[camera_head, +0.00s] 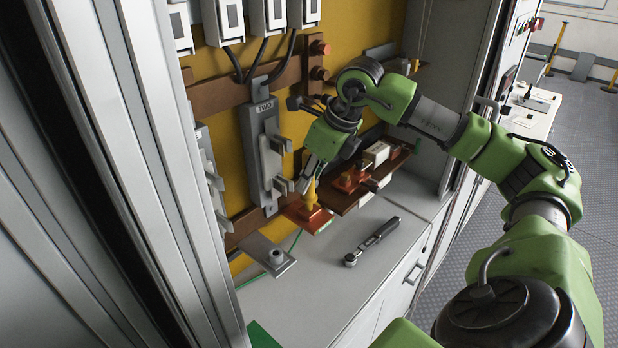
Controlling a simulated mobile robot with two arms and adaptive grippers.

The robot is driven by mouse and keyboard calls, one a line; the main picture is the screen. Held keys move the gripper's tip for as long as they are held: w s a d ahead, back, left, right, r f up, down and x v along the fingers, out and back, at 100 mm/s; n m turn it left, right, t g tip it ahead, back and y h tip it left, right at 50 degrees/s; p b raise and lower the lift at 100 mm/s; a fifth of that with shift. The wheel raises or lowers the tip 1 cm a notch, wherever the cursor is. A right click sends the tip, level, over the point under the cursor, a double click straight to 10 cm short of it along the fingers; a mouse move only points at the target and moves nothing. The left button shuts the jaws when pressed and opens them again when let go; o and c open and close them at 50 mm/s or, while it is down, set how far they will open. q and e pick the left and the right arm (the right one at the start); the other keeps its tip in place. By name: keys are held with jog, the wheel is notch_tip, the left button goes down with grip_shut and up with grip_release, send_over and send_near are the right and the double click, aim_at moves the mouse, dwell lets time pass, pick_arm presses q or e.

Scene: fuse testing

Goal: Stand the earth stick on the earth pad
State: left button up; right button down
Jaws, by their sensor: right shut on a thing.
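The earth stick (311,192) is a short yellow rod, held roughly upright in my right gripper (309,180). The gripper is shut on its upper part and hides its top. The stick's lower end is at an orange-brown copper-coloured plate (296,213), which looks like the earth pad. I cannot tell whether the stick rests on the plate or is just above it. A green wire (265,263) runs along the counter below the plate. My left gripper is not in view.
A grey fuse holder marked TWO (262,150) stands close left of the gripper. A grey bracket (265,254) lies lower left. A ratchet wrench (372,241) lies on the grey counter (330,285), otherwise mostly clear. Brown bars with blocks (375,155) are right of the gripper.

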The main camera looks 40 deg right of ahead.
jog(key=shift+r, duration=0.1)
jog(key=c, duration=1.8)
grip_release()
jog(key=shift+o, duration=0.5)
jog(key=shift+o, duration=0.9)
jog(key=shift+s+r, duration=0.1)
jog(key=shift+v, duration=2.75)
